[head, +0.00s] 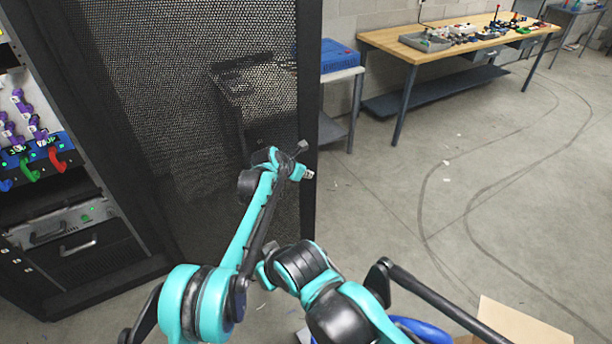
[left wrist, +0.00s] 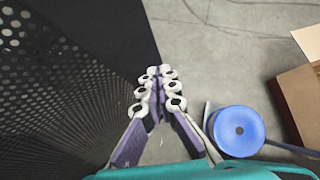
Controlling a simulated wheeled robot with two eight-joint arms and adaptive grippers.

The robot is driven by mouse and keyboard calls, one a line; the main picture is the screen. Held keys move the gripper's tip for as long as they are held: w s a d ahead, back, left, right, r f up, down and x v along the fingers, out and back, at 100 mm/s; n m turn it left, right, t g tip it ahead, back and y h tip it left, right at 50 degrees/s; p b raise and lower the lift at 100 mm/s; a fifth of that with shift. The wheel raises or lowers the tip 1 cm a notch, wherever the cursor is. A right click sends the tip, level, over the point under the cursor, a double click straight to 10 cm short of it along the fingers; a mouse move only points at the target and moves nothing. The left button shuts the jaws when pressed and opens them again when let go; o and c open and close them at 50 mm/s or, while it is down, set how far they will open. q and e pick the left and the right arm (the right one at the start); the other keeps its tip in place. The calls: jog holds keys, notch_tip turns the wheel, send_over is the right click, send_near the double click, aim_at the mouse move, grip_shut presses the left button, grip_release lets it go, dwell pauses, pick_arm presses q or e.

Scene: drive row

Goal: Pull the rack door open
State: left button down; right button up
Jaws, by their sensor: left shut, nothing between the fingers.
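The rack door (head: 190,90) is a dark perforated mesh panel with a solid black frame. It stands swung out at an angle from the rack (head: 70,235), whose inside shows at the left. My left gripper (head: 305,160) is at the door's free edge, overlapping the frame about mid-picture. In the left wrist view the gripper (left wrist: 157,85) has its purple and white fingers together with nothing between them. The door's mesh (left wrist: 60,100) fills the left there, and its edge runs beside the fingertips. I cannot tell whether they touch. My right gripper does not show.
A wooden workbench (head: 400,42) with trays and small parts stands at the back. A blue case (head: 338,56) sits on a small table behind the door. A cardboard box (head: 515,325) and a blue round object (left wrist: 238,130) are near my front.

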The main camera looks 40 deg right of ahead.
pick_arm(q)
jog(key=shift+r, duration=0.1)
jog(key=v, duration=1.2)
jog(key=s+a+r+m+t+y, duration=0.1)
jog(key=a+r+m, duration=0.15)
jog(key=a, duration=0.85)
jog(key=s+a+r+m+t+y, duration=0.15)
jog(key=a+m, duration=0.25)
jog(key=a, duration=0.7)
jog(key=a+r+m+t+y, duration=0.1)
jog(key=a+r+m, duration=0.2)
jog(key=a, duration=0.8)
jog(key=s+a+f+m+y, duration=0.2)
jog(key=s+a+f+m, duration=0.2)
jog(key=s+a, duration=0.6)
jog(key=s+a+f+m+t+y+b, duration=0.1)
jog(key=s+a+f+m+y, duration=0.2)
jog(key=a, duration=1.3)
jog(key=s+f+m, duration=0.2)
jog(key=s+m, duration=0.2)
jog(key=s, duration=0.2)
jog(key=shift+s+f, duration=0.15)
jog(key=shift+s, duration=0.25)
